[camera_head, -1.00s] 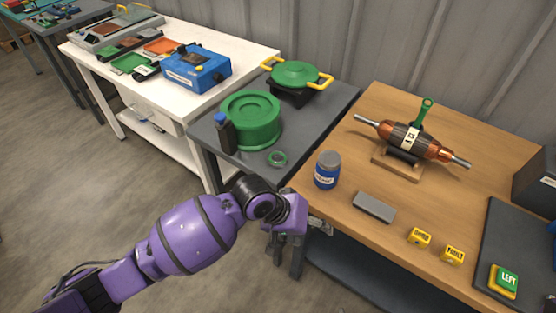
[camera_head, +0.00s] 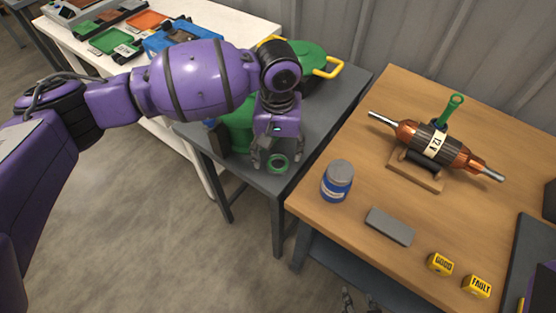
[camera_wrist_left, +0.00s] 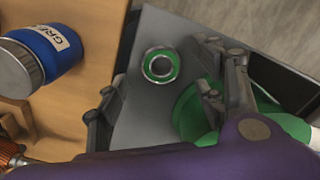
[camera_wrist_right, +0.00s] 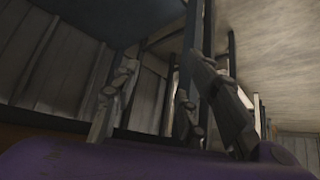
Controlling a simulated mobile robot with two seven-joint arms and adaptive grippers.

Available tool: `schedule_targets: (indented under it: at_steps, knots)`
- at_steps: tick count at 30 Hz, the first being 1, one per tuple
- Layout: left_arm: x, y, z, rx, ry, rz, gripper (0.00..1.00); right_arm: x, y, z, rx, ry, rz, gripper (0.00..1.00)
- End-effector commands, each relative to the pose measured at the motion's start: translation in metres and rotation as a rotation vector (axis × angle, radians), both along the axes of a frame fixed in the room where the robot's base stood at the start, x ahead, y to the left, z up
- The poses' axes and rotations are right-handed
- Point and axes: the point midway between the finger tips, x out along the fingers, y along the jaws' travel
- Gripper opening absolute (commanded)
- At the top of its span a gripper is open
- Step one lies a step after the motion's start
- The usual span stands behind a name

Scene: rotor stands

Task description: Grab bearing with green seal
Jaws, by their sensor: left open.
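The bearing with the green seal (camera_head: 278,164) lies flat on the dark grey table, a small ring with a metal inner part. It also shows in the left wrist view (camera_wrist_left: 160,65), between the spread fingers. My left gripper (camera_head: 277,154) is open and empty, pointing down above the bearing. In the left wrist view its fingers (camera_wrist_left: 160,92) stand apart from the ring on both sides. My right gripper (camera_head: 358,302) shows at the bottom edge of the head view, below the wooden table. In the right wrist view its fingers (camera_wrist_right: 155,98) are apart with nothing between them.
The grease jar (camera_head: 337,182) stands on the wooden table (camera_head: 330,135) to the right. A rotor (camera_head: 437,146) rests on a stand behind it.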

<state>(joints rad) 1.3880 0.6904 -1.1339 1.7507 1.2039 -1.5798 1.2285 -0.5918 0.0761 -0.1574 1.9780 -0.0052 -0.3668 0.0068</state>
Motion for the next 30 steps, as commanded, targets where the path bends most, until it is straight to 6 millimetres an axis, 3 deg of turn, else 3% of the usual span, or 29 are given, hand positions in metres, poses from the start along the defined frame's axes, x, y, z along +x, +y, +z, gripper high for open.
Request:
schedule_targets:
  at_steps: [3,9,19,30]
  knots:
    - [0.003,-0.002,-0.016,0.001,0.0,0.0,0.63,-0.005,-0.001,-0.004,-0.003,0.009,0.001,0.4]
    - [0.006,-0.005,-0.044,0.0,0.0,-0.001,0.63,0.016,0.002,0.004,-0.001,-0.032,0.01,0.4]
    - [0.007,-0.005,-0.049,-0.001,-0.004,-0.001,0.62,0.021,0.002,0.007,-0.001,-0.041,0.012,0.4]
    - [0.007,-0.005,-0.049,-0.001,-0.003,-0.001,0.13,0.005,0.0,-0.001,-0.003,-0.009,0.005,0.4]
